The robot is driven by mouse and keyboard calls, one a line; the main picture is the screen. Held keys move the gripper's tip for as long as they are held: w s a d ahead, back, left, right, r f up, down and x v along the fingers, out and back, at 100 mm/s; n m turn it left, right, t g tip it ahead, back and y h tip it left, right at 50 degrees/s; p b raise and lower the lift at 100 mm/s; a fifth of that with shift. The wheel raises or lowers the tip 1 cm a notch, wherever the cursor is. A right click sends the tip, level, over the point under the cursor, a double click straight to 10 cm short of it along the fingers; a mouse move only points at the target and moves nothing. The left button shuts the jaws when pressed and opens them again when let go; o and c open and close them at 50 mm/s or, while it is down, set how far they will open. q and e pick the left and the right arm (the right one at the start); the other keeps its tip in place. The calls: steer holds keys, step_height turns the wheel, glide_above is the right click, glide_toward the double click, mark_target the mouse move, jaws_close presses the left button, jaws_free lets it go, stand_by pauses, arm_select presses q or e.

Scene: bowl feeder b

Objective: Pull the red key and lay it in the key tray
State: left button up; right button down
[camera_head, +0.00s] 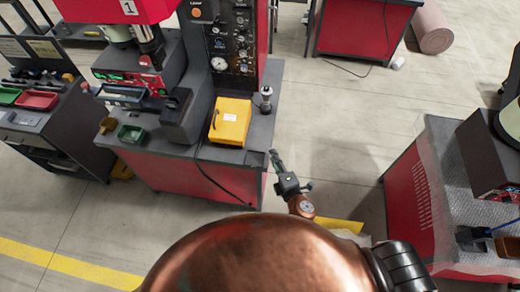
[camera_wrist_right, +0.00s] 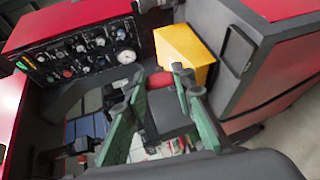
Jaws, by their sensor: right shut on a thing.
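My right gripper (camera_head: 275,158) is in the air just off the right front corner of the bowl feeder's bench. In the right wrist view its green fingers (camera_wrist_right: 158,88) reach forward, shut on a small red piece (camera_wrist_right: 162,80) between their tips; this looks like the red key, mostly hidden by the fingers. In the head view the key is too small to make out. A small green tray (camera_head: 131,133) sits at the bench's front left. A red tray (camera_head: 38,99) lies on the dark cart at the left. I cannot tell which one is the key tray. My left gripper is out of view.
A yellow box (camera_head: 230,122) stands on the bench, also in the wrist view (camera_wrist_right: 184,52). A knob panel (camera_head: 240,35) rises behind it. A small grey post (camera_head: 266,98) stands at the bench's right. Another red bench (camera_head: 415,195) is at the right, with open floor between.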

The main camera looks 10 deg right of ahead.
steer(key=w+a+f+n+g+y+p, duration=0.1)
steer(key=w+a+f+g+p, duration=0.25)
steer(key=w+p, duration=0.25)
arm_select(q)
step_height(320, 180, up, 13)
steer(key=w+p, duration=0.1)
steer(key=p, duration=0.4)
arm_select(e)
steer(key=n+g, duration=0.2)
steer(key=g, duration=0.1)
glide_above(257, 163)
steer(key=s+d, duration=0.1)
steer(key=s, duration=0.1)
step_height(257, 163, down, 6)
steer(key=shift+w+f+g+y, duration=0.2)
steer(key=shift+f+g+y, duration=0.05)
steer(key=shift+y, duration=0.15)
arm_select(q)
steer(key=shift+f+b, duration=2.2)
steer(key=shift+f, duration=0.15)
arm_select(e)
steer(key=shift+f, duration=2.2)
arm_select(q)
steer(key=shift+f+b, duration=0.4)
arm_select(e)
steer(key=shift+s+f, duration=0.1)
steer(key=shift+f, duration=0.65)
